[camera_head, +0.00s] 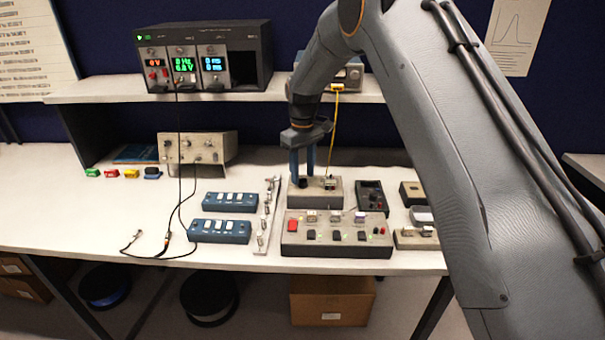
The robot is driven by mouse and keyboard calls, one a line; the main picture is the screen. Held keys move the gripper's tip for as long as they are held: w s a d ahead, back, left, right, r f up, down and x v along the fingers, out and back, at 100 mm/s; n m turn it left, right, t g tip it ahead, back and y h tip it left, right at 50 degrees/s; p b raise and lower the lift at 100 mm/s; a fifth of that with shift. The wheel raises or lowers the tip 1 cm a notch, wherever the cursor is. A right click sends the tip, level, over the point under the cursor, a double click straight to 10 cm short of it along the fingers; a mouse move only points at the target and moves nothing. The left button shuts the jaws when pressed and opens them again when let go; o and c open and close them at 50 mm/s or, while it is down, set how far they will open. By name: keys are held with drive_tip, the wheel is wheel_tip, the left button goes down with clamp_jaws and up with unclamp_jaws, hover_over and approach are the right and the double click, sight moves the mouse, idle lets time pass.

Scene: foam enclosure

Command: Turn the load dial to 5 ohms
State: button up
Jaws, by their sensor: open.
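My gripper (302,175) points straight down over a grey box (328,198) at the back middle of the bench. Its two blue fingers are apart, with a gap between them. A small dark knob (303,183) on the box's top shows at the fingertips, and it looks like the load dial. I cannot tell whether the fingers touch it or are just above or around it. No ohm markings or pointer position can be read at this size. A small connector (330,183) with a yellow cable sits on the same box, right of the fingers.
A wide switch panel (290,249) stands in front of the box. A dark meter (371,197) is to its right, two blue switch boxes (230,202) to its left. The yellow cable (333,130) hangs close to my gripper. The bench's left (60,215) is clear.

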drive_tip(key=shift+f, duration=1)
clamp_jaws()
